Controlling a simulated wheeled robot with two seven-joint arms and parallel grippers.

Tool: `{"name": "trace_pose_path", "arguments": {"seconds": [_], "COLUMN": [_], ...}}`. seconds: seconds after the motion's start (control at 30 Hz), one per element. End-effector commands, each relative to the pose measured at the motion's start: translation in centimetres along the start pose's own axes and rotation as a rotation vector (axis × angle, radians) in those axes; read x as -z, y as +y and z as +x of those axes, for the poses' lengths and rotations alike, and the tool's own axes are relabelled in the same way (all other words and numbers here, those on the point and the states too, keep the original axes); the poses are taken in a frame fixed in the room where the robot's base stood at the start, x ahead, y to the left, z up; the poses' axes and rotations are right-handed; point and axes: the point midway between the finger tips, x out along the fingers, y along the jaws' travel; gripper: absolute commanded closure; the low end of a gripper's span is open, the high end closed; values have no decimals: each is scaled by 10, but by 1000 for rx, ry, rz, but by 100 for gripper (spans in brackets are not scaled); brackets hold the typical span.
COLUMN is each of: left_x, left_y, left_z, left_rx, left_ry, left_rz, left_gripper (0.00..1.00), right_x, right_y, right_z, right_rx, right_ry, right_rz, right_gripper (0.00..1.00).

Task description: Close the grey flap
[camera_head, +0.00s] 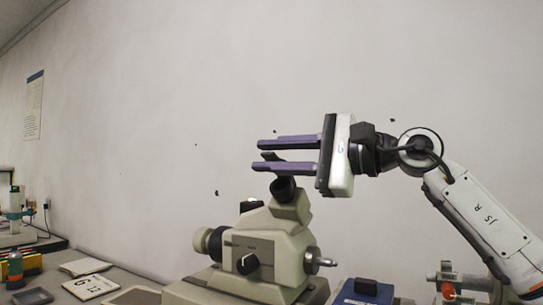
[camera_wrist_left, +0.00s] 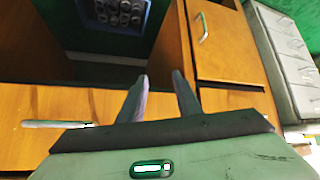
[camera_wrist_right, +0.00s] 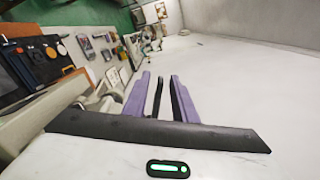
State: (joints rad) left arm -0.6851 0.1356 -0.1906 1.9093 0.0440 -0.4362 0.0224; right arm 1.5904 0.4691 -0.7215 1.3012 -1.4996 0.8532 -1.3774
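I cannot make out a grey flap for certain in any view. My right gripper (camera_head: 256,155) is raised above a beige microscope (camera_head: 265,250) in the head view, its two purple fingers apart and pointing left. A dark piece shows between these fingers, also in the right wrist view (camera_wrist_right: 158,98); I cannot tell whether they touch it. My left gripper (camera_wrist_left: 160,76) shows only in the left wrist view, fingers apart with nothing between them, over wooden cabinet fronts.
The left wrist view has a wooden door (camera_wrist_left: 235,50) with a handle, grey drawers (camera_wrist_left: 285,45) and a dark blue box (camera_wrist_left: 150,25) holding several round grey pieces.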

Motion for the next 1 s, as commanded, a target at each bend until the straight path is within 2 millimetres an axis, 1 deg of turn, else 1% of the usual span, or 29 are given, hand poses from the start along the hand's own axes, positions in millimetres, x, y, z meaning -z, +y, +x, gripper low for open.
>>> {"name": "trace_pose_path", "arguments": {"seconds": [0.07,0.17,0.4,0.53,0.7,0.97,1.0], "left_x": [-2,-7,-16,-19,-20,-20,-20], "left_y": [0,-1,-2,-2,-2,-2,-2], "left_z": [2,6,16,18,20,19,19], "left_rx": [0,0,0,0,0,0,0], "left_ry": [0,0,-1,-1,-2,-2,-2], "left_rz": [0,0,0,0,0,0,0], "left_gripper": [69,69,69,69,69,69,69], "right_x": [1,2,2,1,1,0,0], "right_y": [1,2,1,0,0,-1,-1], "right_z": [-6,-22,-70,-89,-101,-103,-103], "right_rx": [1,3,4,4,2,2,2], "right_ry": [1,3,2,2,2,1,1], "right_rz": [0,-2,-1,-1,-1,-1,-1], "right_gripper": [75,75,75,75,75,75,80]}}
